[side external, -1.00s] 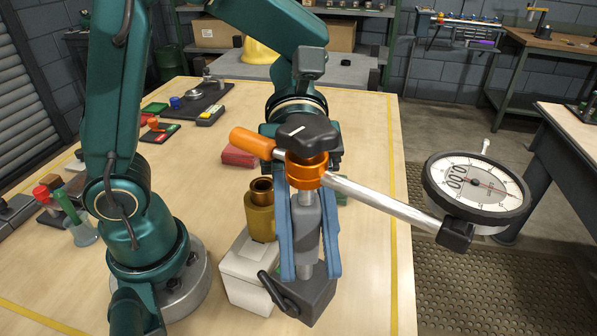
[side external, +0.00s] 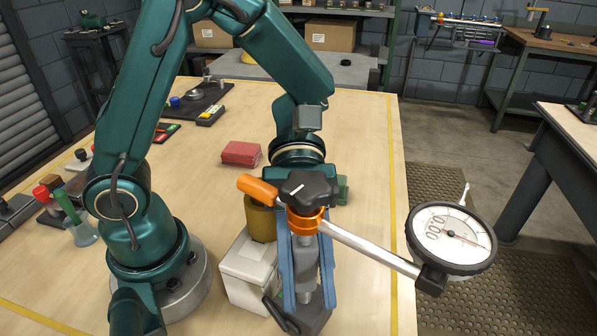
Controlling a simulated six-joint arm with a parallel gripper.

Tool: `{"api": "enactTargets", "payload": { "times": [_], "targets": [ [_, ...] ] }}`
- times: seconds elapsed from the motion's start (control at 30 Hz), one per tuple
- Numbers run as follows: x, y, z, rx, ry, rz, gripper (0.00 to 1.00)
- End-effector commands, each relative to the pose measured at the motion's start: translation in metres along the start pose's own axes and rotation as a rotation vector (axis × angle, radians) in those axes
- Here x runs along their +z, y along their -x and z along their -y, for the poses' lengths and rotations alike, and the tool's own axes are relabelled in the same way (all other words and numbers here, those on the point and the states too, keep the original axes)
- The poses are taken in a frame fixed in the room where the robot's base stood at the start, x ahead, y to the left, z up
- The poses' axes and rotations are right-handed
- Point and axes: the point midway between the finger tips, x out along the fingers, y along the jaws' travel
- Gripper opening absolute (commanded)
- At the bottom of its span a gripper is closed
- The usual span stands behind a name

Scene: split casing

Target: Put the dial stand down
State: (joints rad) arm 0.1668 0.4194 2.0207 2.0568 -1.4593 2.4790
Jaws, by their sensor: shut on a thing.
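The dial stand (side external: 312,314) has a dark base, a steel post, an orange clamp (side external: 306,222) with a black knob, and a steel arm reaching right. The round white dial (side external: 450,238) at the arm's end hangs out past the table's right edge. My gripper (side external: 307,290) is shut on the stand's post, its blue fingers on either side. The stand is roughly upright. Its base is low in the picture at the front of the table; I cannot tell whether it touches the top.
A white block (side external: 250,272) stands close left of the stand's base, with a brass-coloured cylinder (side external: 262,220) behind it. A red block (side external: 241,153) lies farther back. Cups and tools (side external: 75,225) stand at the left. The wooden table (side external: 365,170) is bare along its right side.

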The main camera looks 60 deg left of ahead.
Motion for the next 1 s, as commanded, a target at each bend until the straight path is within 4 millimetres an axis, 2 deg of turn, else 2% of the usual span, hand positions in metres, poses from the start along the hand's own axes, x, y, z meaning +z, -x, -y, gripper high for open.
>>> {"api": "enactTargets", "payload": {
  "times": [0.53,0.57,0.6,0.63,1.0],
  "targets": [
    [-0.009,-0.004,0.000,0.001,-0.003,0.003,0.00],
    [-0.011,-0.004,0.000,0.001,-0.001,-0.003,0.44],
    [-0.011,-0.004,0.000,0.001,-0.001,-0.003,0.59],
    [-0.011,-0.004,0.000,0.000,-0.001,-0.004,0.62],
    [-0.009,-0.003,0.001,-0.003,-0.001,-0.006,0.62]
  ]
}}
